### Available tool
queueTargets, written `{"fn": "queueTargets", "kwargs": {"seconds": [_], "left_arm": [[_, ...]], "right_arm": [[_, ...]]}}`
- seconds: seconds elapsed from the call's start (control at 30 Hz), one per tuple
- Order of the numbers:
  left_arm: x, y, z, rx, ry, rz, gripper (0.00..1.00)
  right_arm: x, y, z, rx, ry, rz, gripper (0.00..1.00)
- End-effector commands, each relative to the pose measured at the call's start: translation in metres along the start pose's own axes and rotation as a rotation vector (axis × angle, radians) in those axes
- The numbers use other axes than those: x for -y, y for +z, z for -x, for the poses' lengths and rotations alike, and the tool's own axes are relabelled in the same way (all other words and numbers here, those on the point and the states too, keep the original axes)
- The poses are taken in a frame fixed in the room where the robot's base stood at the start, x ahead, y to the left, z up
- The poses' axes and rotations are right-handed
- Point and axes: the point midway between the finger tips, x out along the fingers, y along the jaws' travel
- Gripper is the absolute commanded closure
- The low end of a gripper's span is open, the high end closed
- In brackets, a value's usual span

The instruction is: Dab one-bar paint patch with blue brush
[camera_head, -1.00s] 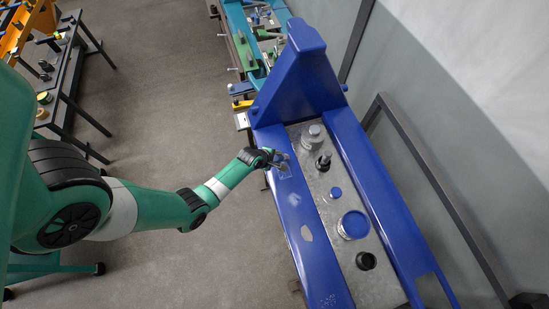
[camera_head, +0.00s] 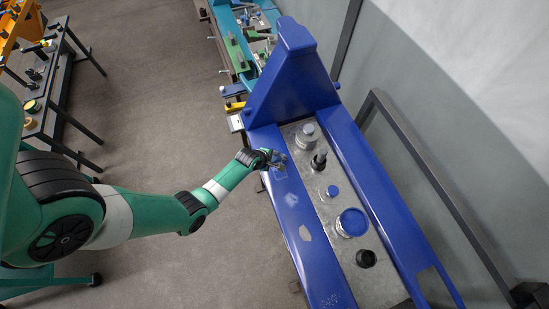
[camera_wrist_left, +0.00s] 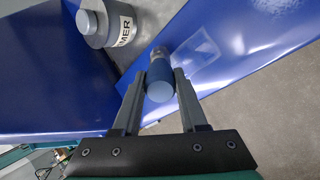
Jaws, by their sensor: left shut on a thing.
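My left gripper (camera_head: 277,163) is over the left blue rail, near its upper end. In the left wrist view its fingers (camera_wrist_left: 160,78) are shut on the blue brush (camera_wrist_left: 160,82), a blue cylinder with a metal collar at its far end. A lighter outlined patch (camera_wrist_left: 197,50) lies on the blue rail just right of the brush's far end. I cannot count its bars. The brush tip is hidden, and I cannot tell whether it touches the rail. My right gripper is not in view.
A grey tray (camera_head: 385,288) between the blue rails holds a primer can (camera_head: 305,140), a dark-necked bottle (camera_head: 319,161), a small blue-lidded pot (camera_head: 332,191), a larger blue-lidded can (camera_head: 352,223) and a black cup (camera_head: 366,258). A pale patch (camera_head: 305,234) marks the rail lower down.

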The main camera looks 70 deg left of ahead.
Motion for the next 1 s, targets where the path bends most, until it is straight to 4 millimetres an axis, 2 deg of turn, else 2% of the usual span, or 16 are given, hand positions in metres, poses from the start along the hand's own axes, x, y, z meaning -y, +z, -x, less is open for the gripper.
{"fn": "queueTargets", "kwargs": {"seconds": [0.5, 1.0], "left_arm": [[0.0057, -0.0022, -0.0095, 0.000, 0.000, 0.000, 1.00], [-0.0025, -0.0075, -0.0094, 0.000, 0.001, -0.001, 1.00]], "right_arm": [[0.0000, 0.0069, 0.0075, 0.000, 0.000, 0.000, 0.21], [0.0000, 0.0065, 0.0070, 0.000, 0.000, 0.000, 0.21]]}}
